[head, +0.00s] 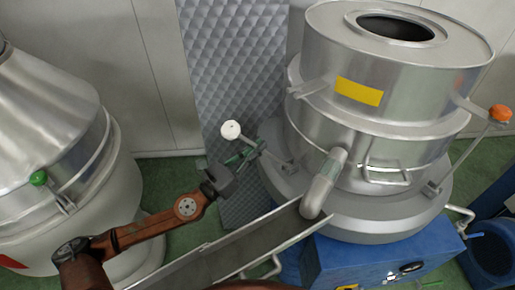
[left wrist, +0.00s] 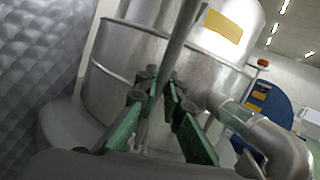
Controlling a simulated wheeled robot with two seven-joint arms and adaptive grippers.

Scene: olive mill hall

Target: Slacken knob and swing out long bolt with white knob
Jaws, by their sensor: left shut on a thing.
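The long bolt with the white knob (head: 230,130) is on the left side of the steel machine (head: 390,110). It leans outward to the left from its lower pivot (head: 287,167), and its knob stands clear of the upper bracket (head: 310,88), which looks empty. My left gripper (head: 245,156) is shut on the bolt's rod, below the knob. In the left wrist view the rod (left wrist: 172,50) runs between the green fingers (left wrist: 153,118); the knob does not show there. My right gripper is out of view.
A bolt with an orange knob (head: 500,113) stands on the machine's right side. A metal chute (head: 215,260) lies below my left gripper, under the outlet pipe (head: 325,185). A second vessel with a green knob (head: 38,178) stands at left. A quilted metal panel (head: 230,60) is behind.

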